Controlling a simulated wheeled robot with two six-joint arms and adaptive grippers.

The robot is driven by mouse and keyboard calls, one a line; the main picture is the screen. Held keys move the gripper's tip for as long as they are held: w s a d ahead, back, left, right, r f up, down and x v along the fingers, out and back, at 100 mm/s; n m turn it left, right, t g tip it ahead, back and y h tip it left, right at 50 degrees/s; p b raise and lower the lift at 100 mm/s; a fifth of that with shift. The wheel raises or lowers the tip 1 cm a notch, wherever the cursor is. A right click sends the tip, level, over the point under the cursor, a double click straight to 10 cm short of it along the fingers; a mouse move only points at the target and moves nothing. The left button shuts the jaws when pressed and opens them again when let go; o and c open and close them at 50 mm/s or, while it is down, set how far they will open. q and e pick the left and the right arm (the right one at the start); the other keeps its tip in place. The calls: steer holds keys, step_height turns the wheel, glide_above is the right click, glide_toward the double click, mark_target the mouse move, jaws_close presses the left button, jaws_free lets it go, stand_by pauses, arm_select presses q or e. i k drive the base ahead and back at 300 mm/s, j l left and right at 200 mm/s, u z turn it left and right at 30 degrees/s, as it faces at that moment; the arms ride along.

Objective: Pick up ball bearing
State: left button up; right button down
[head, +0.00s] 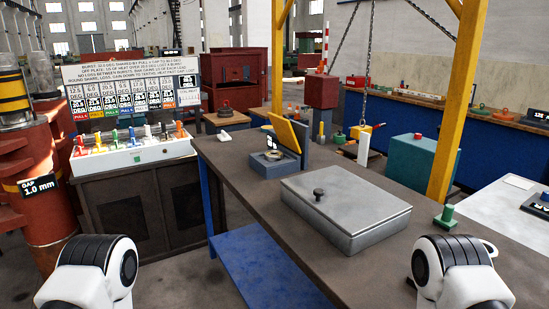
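A small round metallic item (273,155) lies in an open blue-grey box (275,169) with a raised yellow lid (286,132) on the brown workbench. It may be the ball bearing, but it is too small to tell. A closed grey metal case (346,213) with a black knob on its lid is nearer on the same bench; its inside is hidden. Only white and black links of my two arms show at the bottom left and bottom right. Neither gripper is in view.
The brown bench (270,213) has bare room left of the grey case. A green knobbed piece (446,217) stands near its right edge. A lever console (133,154) is at left, beside a red machine column (35,190). A yellow post (457,110) rises behind the bench.

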mark_target(273, 156)
steer(key=i+j, duration=0.65)
steer(key=j, duration=0.2)
steer(key=i+j+z, duration=0.1)
steer(key=i+j, duration=0.6)
steer(key=j, duration=0.2)
